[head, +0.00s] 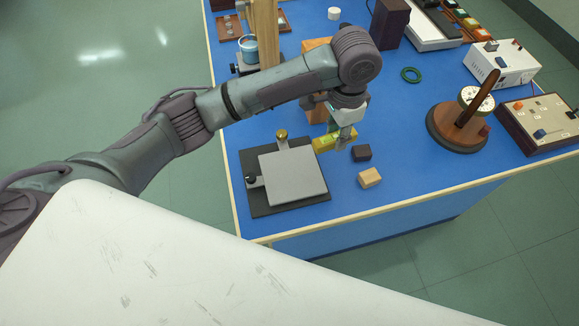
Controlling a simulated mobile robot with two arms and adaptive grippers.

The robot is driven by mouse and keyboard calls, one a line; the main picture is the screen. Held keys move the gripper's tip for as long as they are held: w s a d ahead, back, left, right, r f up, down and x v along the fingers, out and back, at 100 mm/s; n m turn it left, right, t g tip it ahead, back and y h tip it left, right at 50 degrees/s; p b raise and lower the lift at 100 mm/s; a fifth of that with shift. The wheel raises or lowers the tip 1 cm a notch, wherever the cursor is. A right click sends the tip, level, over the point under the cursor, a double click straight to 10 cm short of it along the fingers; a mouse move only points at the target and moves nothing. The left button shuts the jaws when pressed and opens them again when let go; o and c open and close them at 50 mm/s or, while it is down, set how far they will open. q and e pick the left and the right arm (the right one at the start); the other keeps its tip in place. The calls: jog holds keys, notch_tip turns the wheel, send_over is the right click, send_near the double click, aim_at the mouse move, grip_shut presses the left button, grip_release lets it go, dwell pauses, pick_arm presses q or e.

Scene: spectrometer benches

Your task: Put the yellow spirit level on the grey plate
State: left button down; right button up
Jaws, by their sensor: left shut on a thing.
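The yellow spirit level (322,145) is at the fingers of my left gripper (342,137), just right of the plate stand. My left gripper is shut on it and partly covers it. I cannot tell whether the level is touching the bench or is held a little above it. The grey plate (294,178) is a bare light square on a dark base (262,208), with a brass knob (281,134) behind it and a black knob (251,180) at its left. My right gripper is not in view.
A dark block (361,153) and a light wooden block (370,177) lie right of the level. A wooden post (264,35) and a wooden block behind my wrist stand at the back. A round wooden stand (457,128) is farther right. The blue bench's front edge is close to the plate.

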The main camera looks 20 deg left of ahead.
pick_arm(q)
jog(key=shift+w+d+f+m, duration=0.2)
jog(key=shift+d+m, duration=0.1)
jog(key=shift+d, duration=0.25)
jog(key=shift+w+d+f+m, duration=0.1)
jog(key=shift+d+f+m, duration=0.15)
jog(key=shift+d, duration=0.25)
jog(key=shift+d+f+m, duration=0.15)
jog(key=shift+d+m, duration=0.05)
jog(key=shift+m, duration=0.05)
jog(key=p, duration=0.3)
send_over(294, 172)
jog(key=f, duration=0.6)
jog(key=shift+d+f, duration=0.15)
jog(key=shift+d, duration=0.05)
jog(key=shift+a+f, duration=0.2)
jog(key=shift+f+p, duration=0.55)
jog(key=shift+f, duration=1.55)
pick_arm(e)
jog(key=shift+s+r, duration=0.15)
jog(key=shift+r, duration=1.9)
pick_arm(q)
jog(key=c, duration=0.9)
grip_release()
jog(key=shift+f, duration=0.1)
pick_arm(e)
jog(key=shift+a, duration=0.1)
